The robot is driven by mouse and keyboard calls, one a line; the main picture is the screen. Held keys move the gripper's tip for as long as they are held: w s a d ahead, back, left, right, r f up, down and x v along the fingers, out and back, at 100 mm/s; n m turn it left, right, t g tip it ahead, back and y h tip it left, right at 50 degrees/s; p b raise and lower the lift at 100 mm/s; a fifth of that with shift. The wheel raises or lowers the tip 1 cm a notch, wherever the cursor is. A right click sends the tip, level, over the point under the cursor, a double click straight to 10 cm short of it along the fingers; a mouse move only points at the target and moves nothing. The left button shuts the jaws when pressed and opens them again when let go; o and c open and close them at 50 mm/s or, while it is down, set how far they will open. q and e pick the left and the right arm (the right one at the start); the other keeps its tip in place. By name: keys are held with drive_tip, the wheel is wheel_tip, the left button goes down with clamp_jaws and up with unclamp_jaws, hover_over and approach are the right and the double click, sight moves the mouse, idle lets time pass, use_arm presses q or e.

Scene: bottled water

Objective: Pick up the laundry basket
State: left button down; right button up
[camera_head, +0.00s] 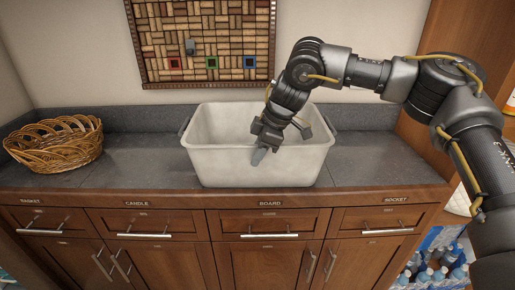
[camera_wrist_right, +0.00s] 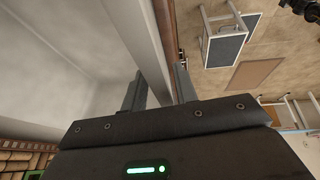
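The white laundry basket (camera_head: 215,165), a rectangular tub, stands upright on the dark counter in the head view. Its pale wall and rim (camera_wrist_right: 146,38) also show in the right wrist view. My right gripper (camera_head: 261,153) points down at the basket's front rim. In the wrist view the right gripper's two fingers (camera_wrist_right: 158,88) are apart, one on the inner side of the rim and one on the outer side. A gap shows between the rim and the outer finger. The arm hides part of the basket's right side. My left gripper is not in view.
A brown wicker basket (camera_head: 55,146) sits at the counter's left end. A cork board (camera_head: 205,40) hangs on the wall behind. Wooden drawers and cabinets (camera_head: 150,224) are below the counter. Water bottles (camera_head: 440,272) stand at lower right. The counter (camera_head: 140,165) between the baskets is clear.

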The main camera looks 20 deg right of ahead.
drive_tip(key=shift+f, duration=0.1)
clamp_jaws()
idle(1.4)
